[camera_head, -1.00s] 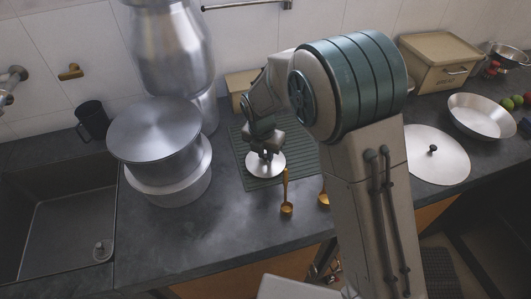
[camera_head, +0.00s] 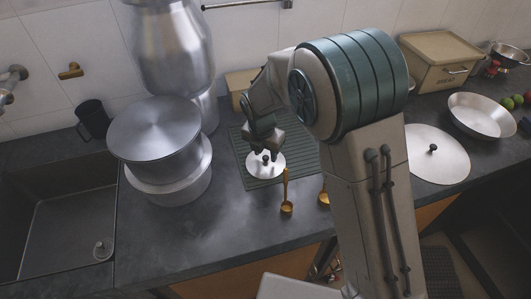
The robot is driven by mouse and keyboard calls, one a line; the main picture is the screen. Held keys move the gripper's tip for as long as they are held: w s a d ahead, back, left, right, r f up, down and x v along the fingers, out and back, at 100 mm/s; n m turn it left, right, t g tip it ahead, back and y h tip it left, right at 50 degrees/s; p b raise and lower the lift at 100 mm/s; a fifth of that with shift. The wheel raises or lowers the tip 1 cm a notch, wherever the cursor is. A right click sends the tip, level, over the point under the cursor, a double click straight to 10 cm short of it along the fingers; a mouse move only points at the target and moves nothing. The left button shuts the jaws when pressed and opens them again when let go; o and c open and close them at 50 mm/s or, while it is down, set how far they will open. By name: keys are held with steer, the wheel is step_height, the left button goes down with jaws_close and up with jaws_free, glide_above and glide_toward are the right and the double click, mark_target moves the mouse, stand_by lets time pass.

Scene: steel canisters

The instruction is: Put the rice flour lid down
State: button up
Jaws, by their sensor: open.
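A small round steel lid with a dark knob (camera_head: 265,166) lies on the green ribbed mat (camera_head: 241,169); I take it for the rice flour lid. My gripper (camera_head: 266,153) is just above the lid, open, its fingers clear of the knob or very close to it. The exact gap between fingers and knob is too small to tell.
Stacked large steel canisters (camera_head: 160,150) stand left of the mat, beside the sink (camera_head: 65,220). A large lid (camera_head: 436,158), a steel bowl (camera_head: 482,117) and a beige box (camera_head: 440,62) are at the right.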

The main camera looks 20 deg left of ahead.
mark_target(263, 166)
step_height(263, 166, up, 11)
steer(key=s, duration=0.2)
steer(key=s+d+r+m, duration=0.2)
steer(key=d+r+m, duration=0.1)
steer(key=d+m, duration=0.55)
steer(key=s+d+r+m, duration=0.3)
steer(key=d+m, duration=0.5)
steer(key=d, duration=0.2)
steer(key=s+d+f+m+t, duration=0.1)
steer(key=s+d+m, duration=1)
steer(key=m, duration=0.6)
steer(key=shift+s+d, duration=0.2)
steer(key=shift+s, duration=0.15)
